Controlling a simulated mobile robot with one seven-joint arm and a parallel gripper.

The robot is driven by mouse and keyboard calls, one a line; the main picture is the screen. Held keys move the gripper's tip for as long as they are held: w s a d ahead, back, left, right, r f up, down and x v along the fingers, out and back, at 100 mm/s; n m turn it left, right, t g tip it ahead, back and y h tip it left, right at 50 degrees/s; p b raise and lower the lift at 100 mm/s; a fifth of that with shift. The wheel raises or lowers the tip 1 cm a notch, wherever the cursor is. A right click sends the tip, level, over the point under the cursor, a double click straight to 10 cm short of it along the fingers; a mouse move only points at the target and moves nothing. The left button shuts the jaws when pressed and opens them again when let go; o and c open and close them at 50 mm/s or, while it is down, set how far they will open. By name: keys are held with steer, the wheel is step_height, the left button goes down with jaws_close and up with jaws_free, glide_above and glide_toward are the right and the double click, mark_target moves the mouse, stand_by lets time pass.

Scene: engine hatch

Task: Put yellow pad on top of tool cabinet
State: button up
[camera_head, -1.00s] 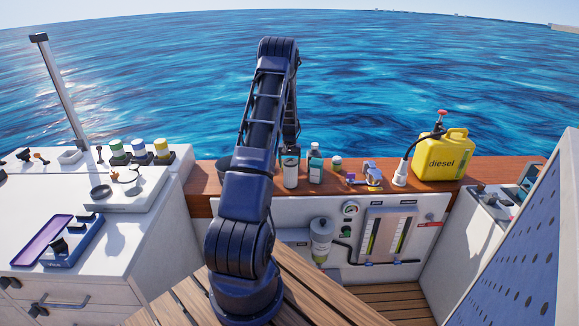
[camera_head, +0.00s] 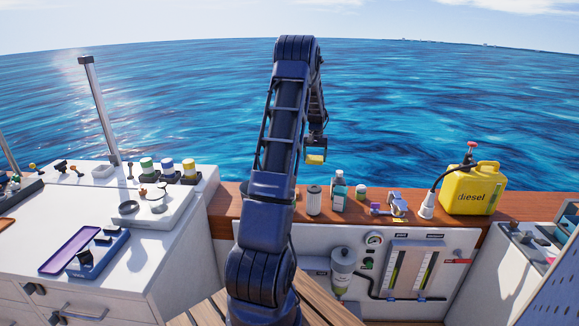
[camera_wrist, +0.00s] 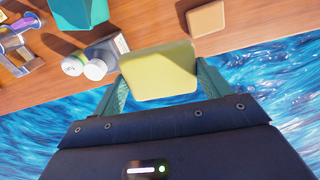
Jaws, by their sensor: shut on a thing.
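The yellow pad (camera_wrist: 158,72) is a flat rounded square held between the two fingers of my gripper (camera_wrist: 160,88) in the wrist view. In the head view the pad (camera_head: 316,160) hangs below my gripper (camera_head: 316,152), raised over or beyond the wooden ledge, with water behind it. My gripper is shut on it. A white cabinet with drawers (camera_head: 95,285) stands at the left, apart from the pad, and looks like the tool cabinet. Part of my gripper is hidden behind my arm in the head view.
A tan block (camera_wrist: 207,18) lies on the ledge.

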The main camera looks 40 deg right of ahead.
steer(key=shift+r, duration=0.25)
steer(key=w+a+r+n, duration=0.2)
steer(key=w+a+n, duration=0.1)
steer(key=w+a, duration=0.9)
steer(key=w+a+r+n, duration=0.1)
steer(key=w+a+n, duration=0.1)
steer(key=w+a, duration=0.95)
steer(key=w+a+r+n, duration=0.2)
steer(key=w+a, duration=0.4)
steer(key=a, duration=0.8)
steer(key=w+a+r+n, duration=0.1)
steer(key=w+a+n, duration=0.2)
steer(key=w+a, duration=0.75)
steer(key=w+a+r+n, duration=0.2)
steer(key=w+a, duration=0.1)
steer(key=a, duration=1.4)
step_height(320, 180, up, 5)
steer(key=n, duration=0.7)
glide_above(28, 246)
step_height(28, 246, down, 20)
steer(key=shift+r, duration=0.1)
